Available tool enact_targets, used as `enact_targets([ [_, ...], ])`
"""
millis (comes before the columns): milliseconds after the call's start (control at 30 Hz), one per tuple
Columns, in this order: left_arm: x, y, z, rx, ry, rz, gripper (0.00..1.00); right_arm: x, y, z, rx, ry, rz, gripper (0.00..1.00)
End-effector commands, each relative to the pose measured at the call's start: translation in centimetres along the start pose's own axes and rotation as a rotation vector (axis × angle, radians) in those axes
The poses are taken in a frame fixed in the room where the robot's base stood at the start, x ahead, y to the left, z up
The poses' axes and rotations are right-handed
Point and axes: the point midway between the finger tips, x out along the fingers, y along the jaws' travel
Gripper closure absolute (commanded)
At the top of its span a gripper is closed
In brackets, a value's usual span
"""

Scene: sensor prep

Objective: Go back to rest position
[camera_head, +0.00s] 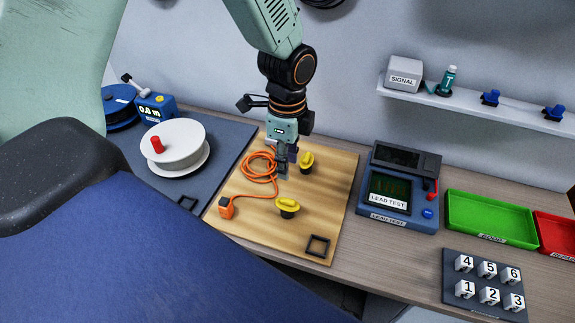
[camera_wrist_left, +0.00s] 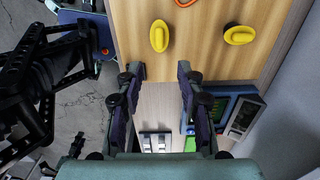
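My left gripper (camera_head: 283,165) hangs over the wooden board (camera_head: 335,190) in the head view, fingers pointing down, beside the coiled orange cable (camera_head: 262,178) and between two yellow knobs. In the left wrist view my left gripper (camera_wrist_left: 160,72) has its two fingers wide apart with nothing between them. The rear yellow knob (camera_head: 307,158) and front yellow knob (camera_head: 288,204) stand on the board; both also show in the wrist view.
A white spool (camera_head: 180,143) and a blue 0.8 m counter (camera_head: 158,107) are left of the board. A lead tester (camera_head: 390,192), green tray (camera_head: 490,218), red tray (camera_head: 555,235) and numbered blocks (camera_head: 487,268) are on the right. A shelf (camera_head: 470,105) is on the wall.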

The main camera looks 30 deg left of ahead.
Motion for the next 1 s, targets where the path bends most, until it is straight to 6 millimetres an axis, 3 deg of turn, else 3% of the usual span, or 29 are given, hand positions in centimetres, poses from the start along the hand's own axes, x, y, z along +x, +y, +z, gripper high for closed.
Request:
enact_targets([
  [433,0.1,0.0,0.0,-0.001,0.000,0.000,0.62,0.0,0.0,0.0,0.000,0.000,0.000,0.60],
  [567,2.0,1.3,-0.4,-0.065,0.010,0.013,0.62,0.0,0.0,0.0,0.000,0.000,0.000,0.60],
  [667,5.8,4.2,-1.0,-0.220,0.031,0.032,0.62,0.0,0.0,0.0,0.000,0.000,0.000,0.60],
  [800,11.5,9.8,-1.6,-0.533,0.052,0.056,0.62,0.0,0.0,0.0,0.000,0.000,0.000,0.60],
  [1000,16.3,17.7,-0.8,-0.948,0.039,0.061,0.62,0.0,0.0,0.0,0.000,0.000,0.000,0.60],
])
